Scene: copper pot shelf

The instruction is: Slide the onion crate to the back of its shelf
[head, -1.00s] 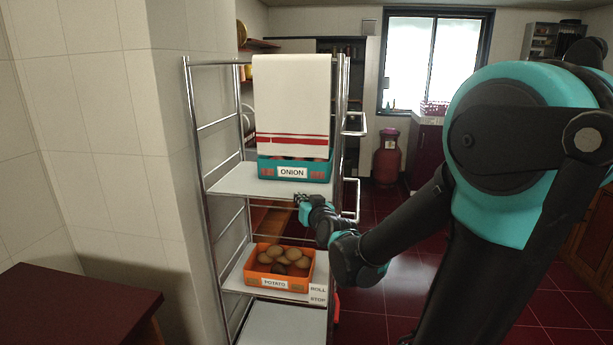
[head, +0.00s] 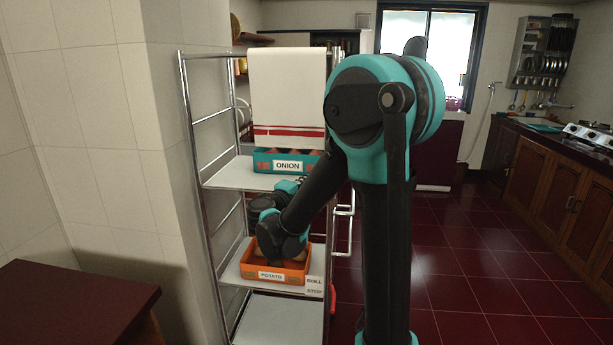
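The teal onion crate (head: 266,160) with a white ONION label stands on the middle shelf (head: 232,175) of a metal rack. Reddish onions show dimly above its rim. A white cloth with red stripes (head: 287,95) hangs in front of and above it, hiding its upper part. My gripper (head: 301,182) is near the shelf's right part, just below and right of the crate's label. My own arm covers most of it and the crate's right end. I cannot tell whether it touches the crate or whether its fingers are open.
An orange potato crate (head: 290,276) stands on the shelf below, under my forearm. The rack's left post (head: 192,130) stands close to the tiled wall. A dark red table (head: 70,300) is at lower left.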

